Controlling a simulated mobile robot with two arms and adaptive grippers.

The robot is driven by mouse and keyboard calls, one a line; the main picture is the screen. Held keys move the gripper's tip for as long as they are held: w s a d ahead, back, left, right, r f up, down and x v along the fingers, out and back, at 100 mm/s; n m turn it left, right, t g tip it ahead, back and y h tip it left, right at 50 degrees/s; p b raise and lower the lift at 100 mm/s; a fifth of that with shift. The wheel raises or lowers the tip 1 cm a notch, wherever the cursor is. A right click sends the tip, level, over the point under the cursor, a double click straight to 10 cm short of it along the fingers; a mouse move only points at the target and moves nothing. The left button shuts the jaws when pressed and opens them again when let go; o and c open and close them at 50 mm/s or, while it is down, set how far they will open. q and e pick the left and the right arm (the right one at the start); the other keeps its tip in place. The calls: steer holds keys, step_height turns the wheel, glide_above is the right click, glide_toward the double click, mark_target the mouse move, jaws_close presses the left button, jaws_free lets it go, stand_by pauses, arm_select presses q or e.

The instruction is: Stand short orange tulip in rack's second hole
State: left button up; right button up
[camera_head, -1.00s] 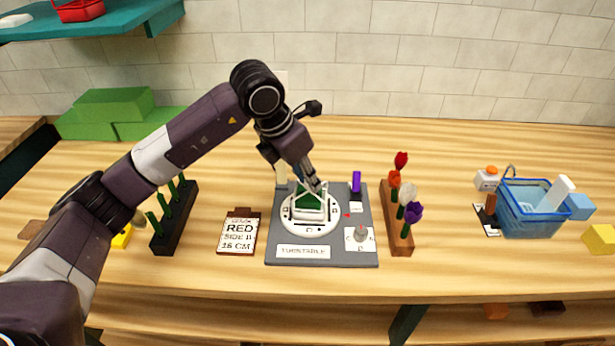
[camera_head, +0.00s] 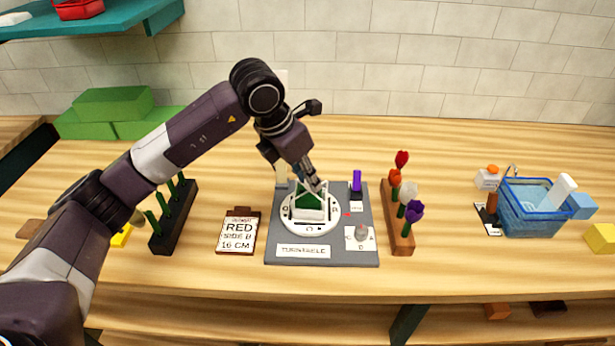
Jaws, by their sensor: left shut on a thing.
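An orange tulip (camera_head: 395,177) stands in the wooden rack (camera_head: 401,247), behind a white flower (camera_head: 408,193) and a purple flower (camera_head: 414,211) and in front of a red one (camera_head: 402,158). The stem bases are partly hidden. My left gripper (camera_head: 318,185) is left of this rack, at the turntable. It is shut on the upper right part of the white holder with a green insert (camera_head: 309,204). The exact contact is hard to see. A dark rack (camera_head: 162,245) with several green stems stands at the left, partly behind my arm. My right gripper is not in view.
The grey turntable board (camera_head: 360,252) carries a round white plate, a purple piece (camera_head: 357,181) and a small knob (camera_head: 362,232). A sign (camera_head: 238,232) reads "RED SIDE B 16 CM". A blue basket (camera_head: 535,222) stands right.

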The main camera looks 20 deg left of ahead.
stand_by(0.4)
arm_select(q)
steer(key=o, duration=1)
steer(key=shift+o, duration=0.7)
steer(key=o, duration=0.4)
steer(key=shift+c, duration=0.2)
steer(key=shift+r, duration=0.15)
steer(key=shift+r+p, duration=1.2)
steer(key=shift+r, duration=0.9)
steer(key=shift+c, duration=0.2)
jaws_close()
